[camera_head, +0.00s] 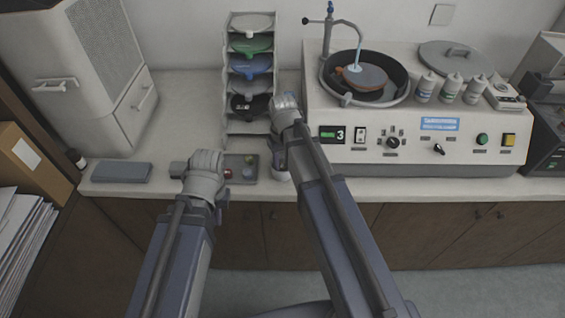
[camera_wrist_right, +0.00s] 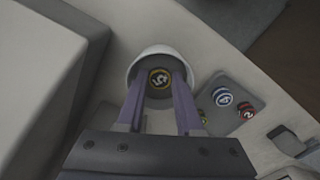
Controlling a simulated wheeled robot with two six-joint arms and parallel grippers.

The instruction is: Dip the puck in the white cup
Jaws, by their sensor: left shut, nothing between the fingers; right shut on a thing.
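The white cup (camera_wrist_right: 147,60) shows in the right wrist view, and a small part of it shows below my right arm in the head view (camera_head: 281,176). A dark puck with a yellow ring and a pale mark (camera_wrist_right: 160,77) is between the fingers of my right gripper (camera_wrist_right: 159,85), which is shut on it. Puck and fingertips lie within the outline of the cup's rim; how deep they are I cannot tell. In the head view my right gripper (camera_head: 279,160) points down at the cup. My left gripper (camera_head: 178,169) is shut and empty, left of the small tray.
A grey tray (camera_head: 235,158) beside the cup holds a red puck (camera_wrist_right: 246,110), a blue puck (camera_wrist_right: 224,97) and a partly hidden green-yellow one. A rack of coloured discs (camera_head: 250,67) stands behind. A polishing machine (camera_head: 370,125) is at right, a grey pad (camera_head: 122,172) at left.

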